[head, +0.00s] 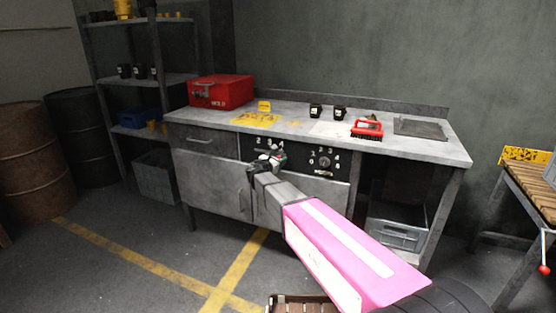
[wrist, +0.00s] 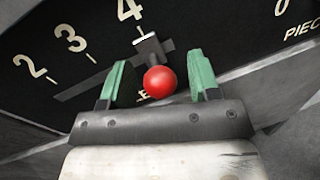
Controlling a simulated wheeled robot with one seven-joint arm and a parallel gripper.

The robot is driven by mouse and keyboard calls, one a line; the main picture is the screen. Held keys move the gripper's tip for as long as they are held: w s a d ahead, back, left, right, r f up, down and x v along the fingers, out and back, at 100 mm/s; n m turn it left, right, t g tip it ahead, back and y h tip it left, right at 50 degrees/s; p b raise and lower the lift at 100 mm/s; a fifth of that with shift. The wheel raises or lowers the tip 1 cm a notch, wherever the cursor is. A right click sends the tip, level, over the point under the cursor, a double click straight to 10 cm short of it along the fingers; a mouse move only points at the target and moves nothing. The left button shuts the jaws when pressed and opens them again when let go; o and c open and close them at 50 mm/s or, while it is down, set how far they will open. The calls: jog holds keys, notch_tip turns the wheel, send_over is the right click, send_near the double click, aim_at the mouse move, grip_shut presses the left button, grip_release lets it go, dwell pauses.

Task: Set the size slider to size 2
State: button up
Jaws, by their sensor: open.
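The size slider's red knob (wrist: 160,82) shows in the wrist view on a black panel (wrist: 60,30). Its pointer plate (wrist: 147,46) stands at the 4 end of the slot, just under the 4. The slot (wrist: 85,85) runs down-left past the marks 3 and 2. My gripper (wrist: 160,84) is open, with one green finger on each side of the red knob and gaps showing on both sides. In the head view my gripper (head: 270,160) is in front of the panel and hides most of the slider.
A rotary dial (head: 323,162) is on the panel to the right of my gripper. The bench top (head: 210,117) above holds a red mold box (head: 220,92), two black cups and a red brush (head: 367,129). A drawer and cabinet doors (head: 212,182) are at left.

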aim_at(260, 150)
grip_shut()
jog(key=w+a, duration=0.1)
jog(key=a, duration=0.3)
jog(key=w+a, duration=0.2)
jog(key=a, duration=0.1)
jog(key=w+a, duration=0.1)
jog(key=a, duration=0.3)
jog(key=shift+w+a, duration=0.15)
jog(key=shift+a, duration=0.2)
grip_release()
jog(key=shift+a, duration=0.15)
jog(key=shift+s, duration=0.25)
jog(key=v, duration=1)
jog(key=shift+a, duration=0.2)
jog(key=shift+s+f, duration=0.1)
